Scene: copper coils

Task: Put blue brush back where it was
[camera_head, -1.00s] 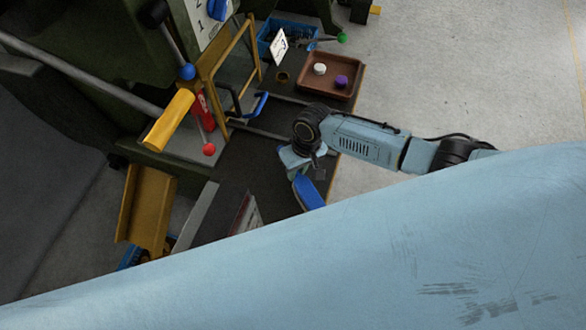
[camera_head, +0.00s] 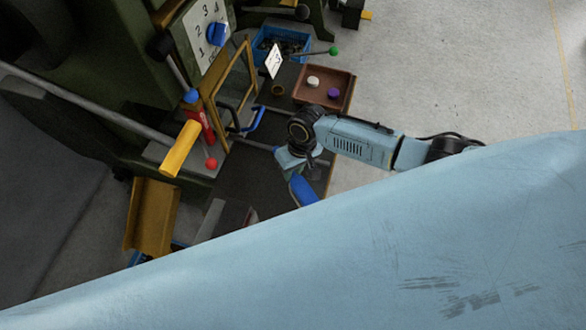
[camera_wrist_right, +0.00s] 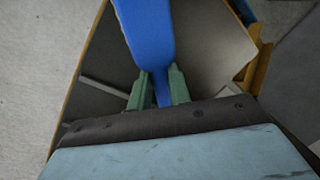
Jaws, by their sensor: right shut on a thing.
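The blue brush (camera_head: 303,190) is held by my right gripper (camera_head: 292,171) over the dark work table (camera_head: 235,190) in the head view. In the right wrist view the brush (camera_wrist_right: 147,30) runs upward from between the two green fingers of my right gripper (camera_wrist_right: 158,88), which are shut on its narrow part. The brush's far end is cut off by the top of the wrist view. My left gripper is not in view. A large light-blue part of mine covers the lower part of the head view and hides part of the table.
A brown tray (camera_head: 343,101) with a white and a purple round piece lies at the table's far end. The green machine with a yellow-framed guard (camera_head: 207,93), a blue handle (camera_head: 257,119) and levers is at left.

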